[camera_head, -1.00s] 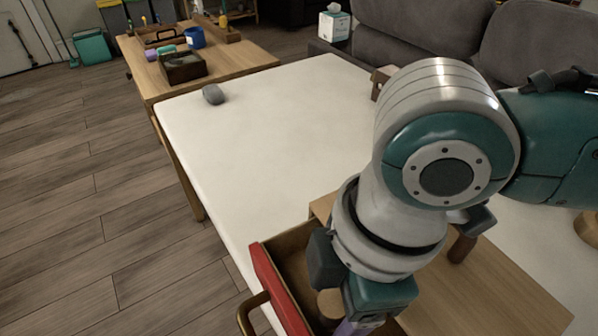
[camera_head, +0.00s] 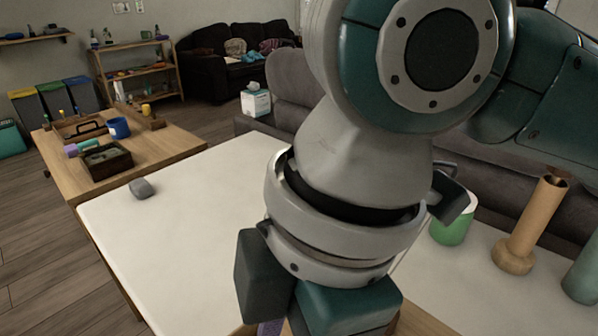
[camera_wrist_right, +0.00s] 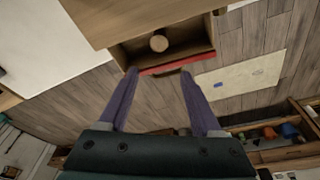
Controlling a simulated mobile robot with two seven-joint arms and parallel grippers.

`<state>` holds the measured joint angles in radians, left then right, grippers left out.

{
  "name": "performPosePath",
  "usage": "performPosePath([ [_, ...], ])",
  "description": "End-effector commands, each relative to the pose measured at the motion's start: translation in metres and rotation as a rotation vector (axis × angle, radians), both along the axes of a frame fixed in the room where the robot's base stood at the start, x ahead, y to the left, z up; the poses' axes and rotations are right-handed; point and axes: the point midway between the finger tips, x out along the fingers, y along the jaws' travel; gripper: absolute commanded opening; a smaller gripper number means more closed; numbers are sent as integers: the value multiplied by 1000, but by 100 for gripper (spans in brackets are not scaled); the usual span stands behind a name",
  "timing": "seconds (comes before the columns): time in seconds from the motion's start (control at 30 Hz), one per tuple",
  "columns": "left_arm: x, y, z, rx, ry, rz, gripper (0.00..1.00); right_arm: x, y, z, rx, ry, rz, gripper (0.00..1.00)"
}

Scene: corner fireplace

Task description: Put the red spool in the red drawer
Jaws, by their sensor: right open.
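The red drawer (camera_wrist_right: 203,58) stands pulled open in the right wrist view, with a red front edge and brown inside. A round tan disc (camera_wrist_right: 158,43) lies inside it; it looks like the end of a spool, but no red shows on it. My right gripper (camera_wrist_right: 158,72) has two purple fingers spread apart, with nothing between them, over the drawer's front edge. In the head view my right arm hides the drawer, and only a bit of a purple finger (camera_head: 270,328) shows at the bottom. My left gripper is in neither view.
A white table (camera_head: 150,240) holds a grey rounded object (camera_head: 141,188). At right stand a green-and-white cup (camera_head: 455,222), a wooden vase (camera_head: 530,225) and a teal vessel (camera_head: 583,270). A dark open box (camera_head: 105,161) and blue mug (camera_head: 119,127) sit on a wooden table behind.

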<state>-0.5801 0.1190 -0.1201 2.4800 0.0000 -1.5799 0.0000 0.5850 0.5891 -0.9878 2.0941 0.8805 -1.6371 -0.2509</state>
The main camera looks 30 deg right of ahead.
Motion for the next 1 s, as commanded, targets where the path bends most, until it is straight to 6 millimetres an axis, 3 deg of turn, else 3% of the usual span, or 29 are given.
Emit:
performPosePath([
  [0.1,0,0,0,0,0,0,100,-12,28,-2,129,-19,-124,66],
  [0.23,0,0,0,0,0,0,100,-15,32,-2,246,-44,-400,66],
  [0.37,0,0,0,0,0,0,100,-23,-2,-13,261,-55,-740,66],
  [0.5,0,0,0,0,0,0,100,-46,-56,-29,174,-67,-1043,66],
  [0.63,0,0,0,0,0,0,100,-67,-91,-37,92,-80,-1195,66],
  [0.77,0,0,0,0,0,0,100,-75,-104,-39,57,-87,-1244,66],
  [1.0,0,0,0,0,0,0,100,-75,-104,-39,57,-88,-1243,66],
])
